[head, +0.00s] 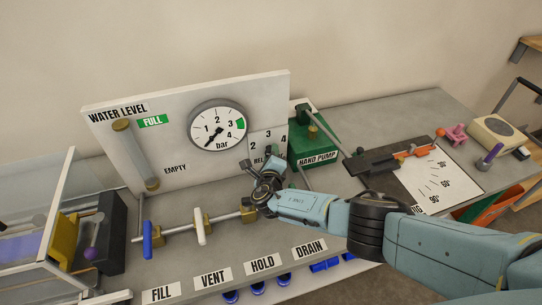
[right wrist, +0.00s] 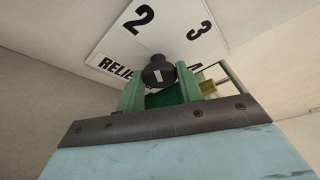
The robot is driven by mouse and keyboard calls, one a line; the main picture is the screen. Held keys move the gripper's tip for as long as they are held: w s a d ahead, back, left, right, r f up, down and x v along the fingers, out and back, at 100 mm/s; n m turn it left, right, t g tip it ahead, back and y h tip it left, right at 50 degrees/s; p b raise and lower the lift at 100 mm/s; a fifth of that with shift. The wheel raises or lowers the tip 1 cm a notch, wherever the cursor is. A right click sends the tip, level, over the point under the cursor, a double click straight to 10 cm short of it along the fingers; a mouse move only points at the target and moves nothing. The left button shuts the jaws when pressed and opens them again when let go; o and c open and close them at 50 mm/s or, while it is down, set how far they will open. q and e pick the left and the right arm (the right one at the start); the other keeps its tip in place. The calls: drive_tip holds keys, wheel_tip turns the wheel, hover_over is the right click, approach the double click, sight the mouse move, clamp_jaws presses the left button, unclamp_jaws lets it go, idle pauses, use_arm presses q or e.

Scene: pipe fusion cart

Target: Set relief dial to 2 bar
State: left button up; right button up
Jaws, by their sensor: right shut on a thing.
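The relief dial is a black round knob with a white mark, in the right wrist view (right wrist: 158,68). It sits in front of a white scale plate (right wrist: 115,38) lettered RELIEF with numbers 2 and 3 showing; the head view shows 2, 3 and 4 on this plate (head: 267,138). My right gripper (right wrist: 161,84) has its green fingers on either side of the knob and is shut on it. In the head view the gripper (head: 268,180) largely hides the dial. Which number the white mark points to I cannot tell. My left gripper is not in view.
A pressure gauge (head: 217,126) on the white panel has its needle at the low end, lower left. A green hand pump (head: 316,145) stands close right of the dial. A pipe with blue and white valve handles (head: 201,226) runs in front. The bench's far right holds tools.

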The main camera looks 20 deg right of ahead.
idle(0.3)
drive_tip(key=o, duration=1)
drive_tip(key=shift+r, duration=0.1)
drive_tip(key=r+p, duration=0.2)
drive_tip(key=r, duration=0.1)
drive_tip(key=r+p, duration=0.1)
drive_tip(key=r, duration=0.1)
drive_tip(key=shift+w+r, duration=0.15)
drive_tip(key=shift+w, duration=0.1)
drive_tip(key=r, duration=0.3)
drive_tip(key=shift+s+d, duration=0.2)
drive_tip(key=shift+s, duration=0.1)
drive_tip(key=shift+a+r, duration=0.15)
drive_tip(key=shift+r, duration=0.65)
drive_tip(key=shift+c, duration=0.2)
